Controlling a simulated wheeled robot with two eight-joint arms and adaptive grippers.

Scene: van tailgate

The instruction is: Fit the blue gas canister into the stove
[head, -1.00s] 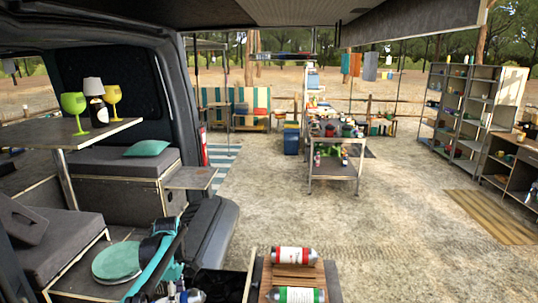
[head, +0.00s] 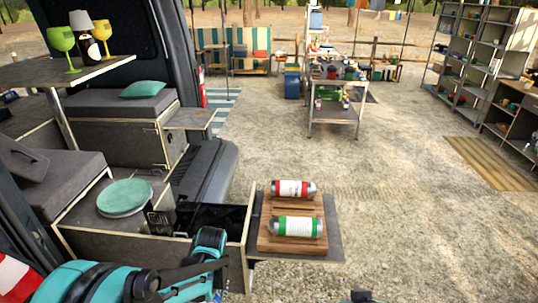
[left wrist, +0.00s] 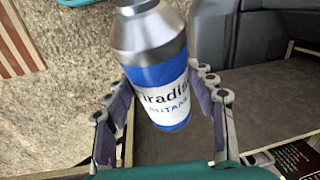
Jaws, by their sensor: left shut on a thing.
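The blue gas canister (left wrist: 158,80) is a silver cylinder with a blue and white label reading "BUTANE" in the left wrist view. My left gripper (left wrist: 160,100) is shut on it, with one finger on each side of the label. In the head view my teal left arm (head: 205,250) reaches in at the bottom; I cannot make out the canister there. I cannot clearly identify the stove; a black boxy object (head: 160,220) stands at the open drawer.
A red canister (head: 294,188) and a green canister (head: 298,227) lie on a wooden board (head: 268,240) beside the open drawer (head: 110,245). A table (head: 85,75) holds goblets and a lamp.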

